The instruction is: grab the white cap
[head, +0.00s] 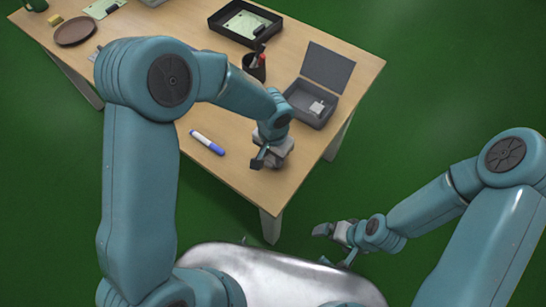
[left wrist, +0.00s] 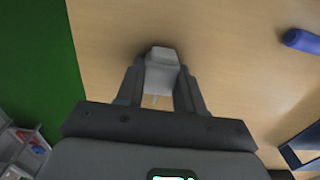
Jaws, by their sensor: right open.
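The white cap (left wrist: 162,68) is a pale, light-grey block between the two dark fingers of my left gripper (left wrist: 161,90) in the left wrist view. Both fingers lie against its sides, and its far end sticks out past them. In the head view my left gripper (head: 268,158) is low over the table's near right part, with a pale block showing at it. Whether the cap still touches the table is hard to tell. My right gripper (head: 335,243) is open and empty, off the table's near edge, beside my body.
A blue-and-white marker (head: 207,143) lies on the wooden table (head: 235,180) left of my left gripper. An open grey box (head: 310,115) with a small pale item stands behind it. A pen cup (head: 254,68) and black tray (head: 222,25) are further back. Green floor surrounds the table.

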